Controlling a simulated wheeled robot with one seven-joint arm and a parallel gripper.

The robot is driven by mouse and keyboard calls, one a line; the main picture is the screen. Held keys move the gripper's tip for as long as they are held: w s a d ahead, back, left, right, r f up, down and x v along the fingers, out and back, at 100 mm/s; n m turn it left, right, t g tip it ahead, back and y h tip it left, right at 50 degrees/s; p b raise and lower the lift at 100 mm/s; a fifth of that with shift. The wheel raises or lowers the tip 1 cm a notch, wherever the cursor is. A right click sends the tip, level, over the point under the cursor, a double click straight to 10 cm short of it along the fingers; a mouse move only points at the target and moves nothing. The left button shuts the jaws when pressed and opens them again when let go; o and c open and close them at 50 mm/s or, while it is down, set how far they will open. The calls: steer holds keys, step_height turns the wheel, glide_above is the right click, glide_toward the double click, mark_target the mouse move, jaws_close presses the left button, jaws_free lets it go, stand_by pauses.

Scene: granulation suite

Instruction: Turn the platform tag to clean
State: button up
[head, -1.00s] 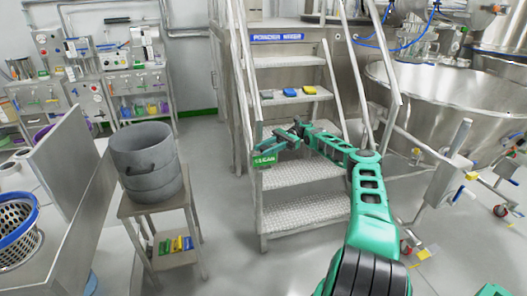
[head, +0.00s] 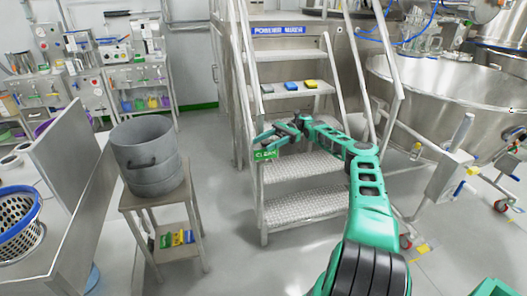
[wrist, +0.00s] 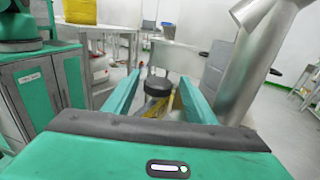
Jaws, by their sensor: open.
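The platform tag (head: 265,154) is a small green plate reading CLEAN, facing my head camera. It hangs at the left side of the metal stairs (head: 303,205), by the left handrail. My gripper (head: 262,136) is just above the tag in the head view, reaching in from the right over the steps. Its fingers are apart with nothing held between them; whether one touches the tag cannot be told. In the wrist view my gripper (wrist: 160,75) has two spread green fingers. A dark-capped object with yellow (wrist: 157,88) shows beyond the gap. The tag cannot be made out there.
A blue sign (head: 279,30) is at the platform top. Small coloured blocks (head: 289,87) lie on an upper step. A grey drum (head: 147,158) stands on a small stand at left. A large steel vessel (head: 450,80) is at right. Floor between drum and stairs is clear.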

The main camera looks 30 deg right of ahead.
steer(key=shift+s+m+t, duration=0.1)
steer(key=shift+m+t, duration=0.3)
steer(key=shift+t, duration=0.2)
